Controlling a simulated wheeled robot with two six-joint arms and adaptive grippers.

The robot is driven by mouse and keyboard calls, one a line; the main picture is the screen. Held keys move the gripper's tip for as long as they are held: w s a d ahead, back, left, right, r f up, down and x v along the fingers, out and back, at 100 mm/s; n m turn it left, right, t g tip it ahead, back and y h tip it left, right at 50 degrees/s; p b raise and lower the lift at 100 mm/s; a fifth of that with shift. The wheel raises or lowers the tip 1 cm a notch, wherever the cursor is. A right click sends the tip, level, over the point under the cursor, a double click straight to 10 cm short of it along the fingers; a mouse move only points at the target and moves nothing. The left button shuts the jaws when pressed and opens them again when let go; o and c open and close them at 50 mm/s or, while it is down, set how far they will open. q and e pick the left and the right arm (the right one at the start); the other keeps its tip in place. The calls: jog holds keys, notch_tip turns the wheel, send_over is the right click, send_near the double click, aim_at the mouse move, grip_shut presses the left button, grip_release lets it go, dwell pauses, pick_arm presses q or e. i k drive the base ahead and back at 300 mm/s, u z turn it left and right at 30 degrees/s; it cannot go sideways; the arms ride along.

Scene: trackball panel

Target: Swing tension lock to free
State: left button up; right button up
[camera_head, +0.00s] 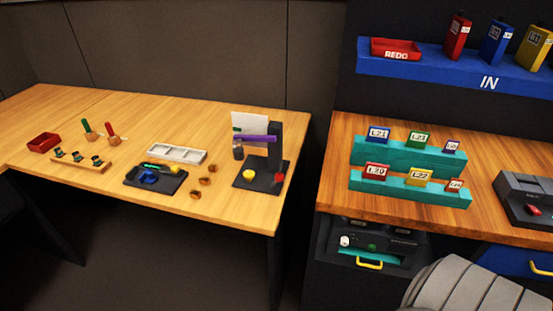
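I cannot pick out a tension lock with certainty. A black panel (388,238) sits under the right desk, with a small white round part (345,241) at its left and a green part (372,247) near its middle. Its labels are too small to read. A dark grey device (525,190) with a red part (533,211) stands on the right desk, cut off by the picture's edge. Neither of my grippers is in view.
Teal racks of labelled cards (408,188) stand on the right desk (340,160). A blue shelf (440,62) hangs above. A yellow handle (370,264) is below the panel. The left table (230,205) holds a black stand (275,145), trays and small parts. A gap separates the tables.

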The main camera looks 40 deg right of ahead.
aim_at(279, 176)
jog(key=z, duration=1.25)
jog(key=k, duration=1.25)
jog(key=z, duration=0.7)
jog(key=i, duration=1.95)
jog(key=u, duration=0.95)
